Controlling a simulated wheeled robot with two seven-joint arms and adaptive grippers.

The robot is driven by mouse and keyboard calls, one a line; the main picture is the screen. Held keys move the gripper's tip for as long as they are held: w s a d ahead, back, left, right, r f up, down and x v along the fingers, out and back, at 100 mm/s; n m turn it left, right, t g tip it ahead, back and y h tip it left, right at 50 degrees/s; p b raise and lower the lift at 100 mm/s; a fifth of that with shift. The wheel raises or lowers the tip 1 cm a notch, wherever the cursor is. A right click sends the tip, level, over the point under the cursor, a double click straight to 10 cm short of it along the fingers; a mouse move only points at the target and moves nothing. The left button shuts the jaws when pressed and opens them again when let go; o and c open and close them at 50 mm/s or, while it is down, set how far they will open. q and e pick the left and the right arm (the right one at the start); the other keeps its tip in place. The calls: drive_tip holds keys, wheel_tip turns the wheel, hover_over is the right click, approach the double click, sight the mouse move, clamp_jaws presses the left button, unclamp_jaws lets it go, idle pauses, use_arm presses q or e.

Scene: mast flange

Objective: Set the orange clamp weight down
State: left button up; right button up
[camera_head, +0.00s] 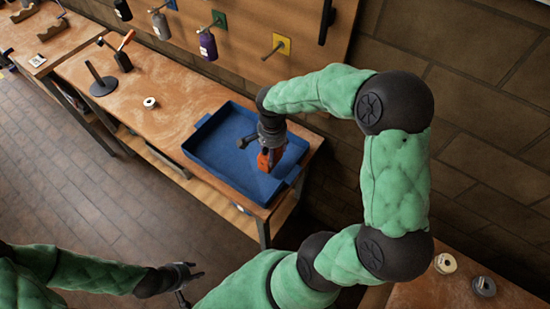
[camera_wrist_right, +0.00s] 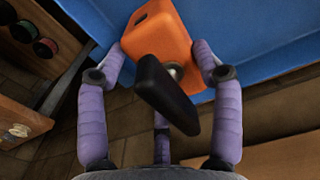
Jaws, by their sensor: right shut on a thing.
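The orange clamp weight (camera_head: 264,160) is in my right gripper (camera_head: 269,156), over the blue tray (camera_head: 205,165) on the bench. In the right wrist view the orange clamp weight (camera_wrist_right: 155,38) sits between the purple fingers of my right gripper (camera_wrist_right: 163,62), with a black lever across its near side. The blue tray (camera_wrist_right: 265,35) lies behind it there. I cannot tell whether the weight touches the tray floor. My left gripper (camera_head: 192,278) is low in the head view, away from the bench, with its fingers apart and nothing between them.
A black post stand (camera_head: 103,86), another orange-and-black clamp (camera_head: 122,58) and a small white ring (camera_head: 150,103) stand on the bench left of the tray. Bottles hang on pegs on the back board (camera_head: 235,50). Two spools (camera_head: 445,263) sit at lower right.

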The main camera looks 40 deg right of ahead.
sight(275, 159)
drive_tip(key=shift+s+d+f, duration=0.1)
drive_tip(key=shift+d+f, duration=0.05)
drive_tip(key=shift+f, duration=0.05)
drive_tip(key=f, duration=0.1)
drive_tip(key=f+b, duration=0.1)
drive_tip(key=f, duration=0.1)
drive_tip(key=shift+s+d+f, duration=0.1)
drive_tip(key=shift+s, duration=0.1)
drive_tip(key=shift+w+f, duration=0.1)
drive_tip(key=shift+f, duration=0.05)
drive_tip(key=shift+f, duration=0.1)
drive_tip(key=o, duration=1.7)
